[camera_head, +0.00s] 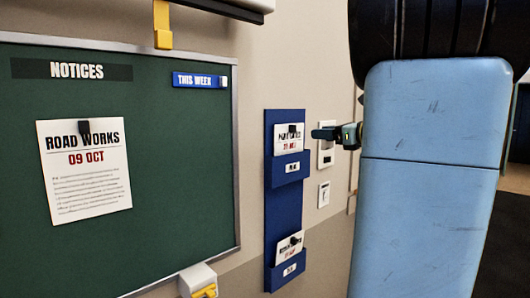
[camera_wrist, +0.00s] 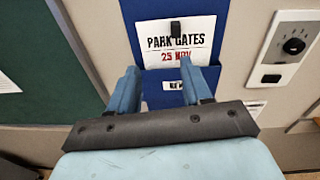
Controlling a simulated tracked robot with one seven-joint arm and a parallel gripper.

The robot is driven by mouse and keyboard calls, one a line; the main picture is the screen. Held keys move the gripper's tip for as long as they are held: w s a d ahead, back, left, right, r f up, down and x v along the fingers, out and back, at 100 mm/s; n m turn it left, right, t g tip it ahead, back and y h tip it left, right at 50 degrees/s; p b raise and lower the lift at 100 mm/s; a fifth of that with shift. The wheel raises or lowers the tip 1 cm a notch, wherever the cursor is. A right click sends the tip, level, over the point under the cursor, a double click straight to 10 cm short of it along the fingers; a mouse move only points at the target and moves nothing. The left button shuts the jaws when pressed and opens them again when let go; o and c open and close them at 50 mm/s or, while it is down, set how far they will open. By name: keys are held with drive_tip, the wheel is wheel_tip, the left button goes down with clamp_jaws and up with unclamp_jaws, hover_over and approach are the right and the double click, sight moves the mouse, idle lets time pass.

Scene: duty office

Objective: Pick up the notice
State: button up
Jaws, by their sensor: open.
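A white notice reading PARK GATES, 25 NOV (camera_wrist: 178,43) stands in the upper pocket of a blue wall rack (camera_wrist: 140,10), with a black clip at its top. It also shows in the head view (camera_head: 287,141). My gripper (camera_wrist: 158,68) is open, its two blue fingers apart and pointing at the notice's lower part and the pocket, with nothing between them. In the head view my gripper (camera_head: 318,133) is just right of the rack's upper pocket. Whether the fingers touch anything cannot be told.
A green board (camera_head: 190,150) at left carries a ROAD WORKS, 09 OCT notice (camera_head: 88,185). The rack's lower pocket (camera_head: 286,272) holds another paper (camera_head: 289,246). A control panel with a knob (camera_wrist: 292,47) is on the wall right of the rack.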

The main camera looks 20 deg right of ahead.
drive_tip(key=d+r+m+t, duration=0.1)
drive_tip(key=d, duration=0.2)
approach(295, 128)
drive_tip(key=x, duration=0.4)
drive_tip(key=shift+h, duration=0.3)
drive_tip(key=shift+x, duration=2.65)
drive_tip(key=shift+c, duration=0.5)
clamp_jaws()
